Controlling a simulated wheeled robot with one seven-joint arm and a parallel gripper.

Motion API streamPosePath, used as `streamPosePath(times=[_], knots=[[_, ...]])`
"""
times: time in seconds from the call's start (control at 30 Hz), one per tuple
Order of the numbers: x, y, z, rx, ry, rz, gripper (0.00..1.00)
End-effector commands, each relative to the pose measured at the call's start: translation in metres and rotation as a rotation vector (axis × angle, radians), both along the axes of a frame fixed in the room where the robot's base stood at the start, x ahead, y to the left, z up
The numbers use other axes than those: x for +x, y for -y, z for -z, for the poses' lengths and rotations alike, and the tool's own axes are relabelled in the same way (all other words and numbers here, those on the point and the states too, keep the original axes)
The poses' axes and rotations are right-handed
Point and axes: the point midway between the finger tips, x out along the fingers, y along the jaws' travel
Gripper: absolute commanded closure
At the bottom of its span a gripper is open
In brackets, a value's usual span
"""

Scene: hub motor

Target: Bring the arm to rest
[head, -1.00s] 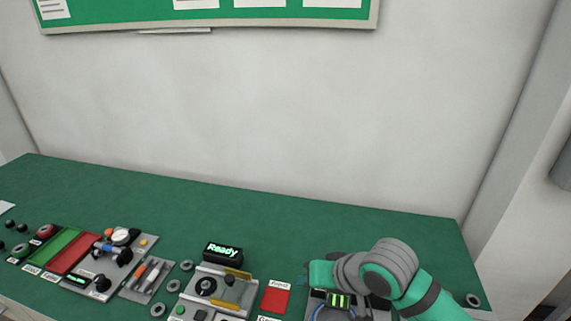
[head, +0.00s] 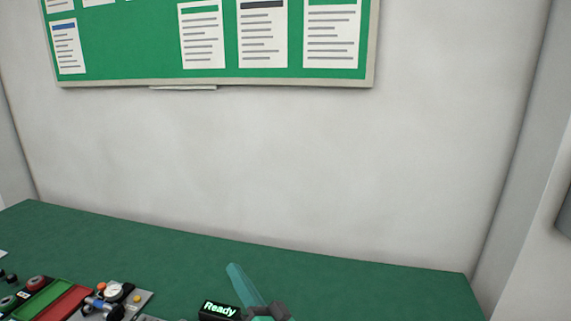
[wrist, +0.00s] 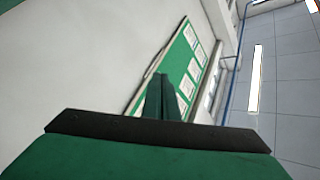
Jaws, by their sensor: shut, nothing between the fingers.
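My gripper (head: 238,276) rises into the bottom middle of the head view, over the back of the green table (head: 330,275). Its teal fingers point up and a little left. In the wrist view my gripper (wrist: 160,98) has its two fingers together, with nothing between them. The rest of my arm lies mostly below the lower edge of the head view.
The "Ready" display (head: 219,311) stands just left of my gripper. A gauge device (head: 114,292) and red and green trays sit at the lower left. The green notice board (head: 140,45) hangs on the wall. The table's back right is clear.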

Motion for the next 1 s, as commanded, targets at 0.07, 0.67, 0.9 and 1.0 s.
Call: streamPosePath(times=[0.07, 0.67, 0.9, 1.0], knots=[[-0.003, 0.0, 0.008, 0.053, 0.008, 0.042, 1.0], [-0.062, 0.031, 0.131, 0.151, -0.061, 0.439, 1.0], [-0.116, 0.04, 0.197, 0.046, -0.135, 0.573, 1.0], [-0.144, 0.045, 0.222, -0.022, -0.163, 0.617, 1.0]])
